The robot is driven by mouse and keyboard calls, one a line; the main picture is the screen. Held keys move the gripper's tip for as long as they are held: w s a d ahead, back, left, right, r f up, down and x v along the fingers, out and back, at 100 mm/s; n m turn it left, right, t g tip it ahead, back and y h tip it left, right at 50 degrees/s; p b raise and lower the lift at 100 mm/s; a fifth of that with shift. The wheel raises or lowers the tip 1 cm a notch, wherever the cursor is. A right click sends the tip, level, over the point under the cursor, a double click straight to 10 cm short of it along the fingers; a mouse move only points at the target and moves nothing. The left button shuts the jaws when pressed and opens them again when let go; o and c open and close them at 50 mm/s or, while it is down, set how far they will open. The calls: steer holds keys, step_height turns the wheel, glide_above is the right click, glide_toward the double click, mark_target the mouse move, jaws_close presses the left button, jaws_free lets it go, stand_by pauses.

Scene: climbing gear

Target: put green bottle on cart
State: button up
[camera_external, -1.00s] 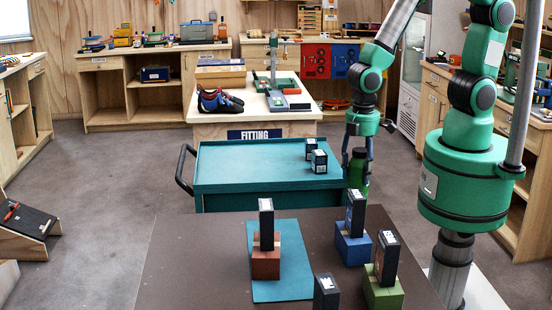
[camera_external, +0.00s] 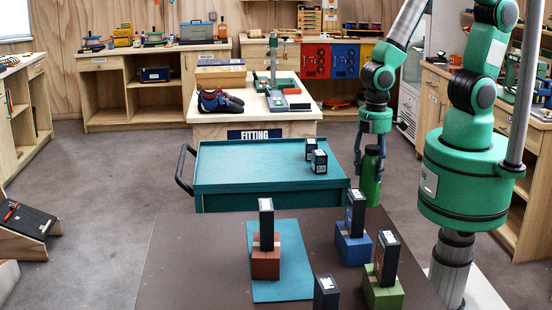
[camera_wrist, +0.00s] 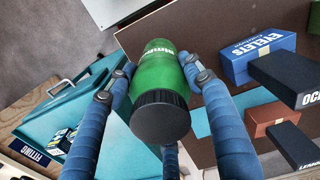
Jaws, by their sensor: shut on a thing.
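The green bottle (camera_external: 370,180) has a dark cap and hangs upright in my gripper (camera_external: 371,170), to the right of the cart. My gripper is shut on it. In the wrist view the bottle (camera_wrist: 158,85) shows between the blue fingers, its black cap toward the camera. The cart (camera_external: 250,170) is teal with a flat top, a raised rim and a dark handle at its left. Two small dark boxes (camera_external: 319,161) stand at its right end. Part of the cart also shows in the wrist view (camera_wrist: 60,115).
A dark brown table (camera_external: 190,250) fills the front, with a teal mat (camera_external: 290,285) and boxes on coloured blocks (camera_external: 352,247). A wooden bench (camera_external: 215,127) marked FITTING stands behind the cart. The left and middle of the cart top are clear.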

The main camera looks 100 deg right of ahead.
steer(key=shift+w, duration=0.15)
steer(key=w+d+r+m+p, duration=0.1)
steer(key=w+d+r+p, duration=0.2)
steer(key=w+d, duration=0.7)
steer(key=w+d+r+p, duration=0.2)
steer(key=w+d, duration=0.5)
steer(key=w, duration=0.5)
steer(key=w+d+p, duration=0.2)
steer(key=w+d, duration=0.2)
steer(key=d, duration=0.9)
steer(key=w+d+m+p, duration=0.1)
steer(key=w+d, duration=0.3)
steer(key=d, duration=1)
steer(key=shift+w+f+m+p, duration=0.3)
steer(key=shift+w+f+p, duration=0.1)
steer(key=shift+p, duration=0.3)
steer(key=shift+w, duration=0.1)
steer(key=w+d, duration=0.3)
steer(key=w, duration=0.4)
steer(key=w+d+f+p, duration=0.1)
steer(key=w+d, duration=0.3)
steer(key=w, duration=0.3)
steer(key=shift+f, duration=0.2)
steer(key=shift+w, duration=0.1)
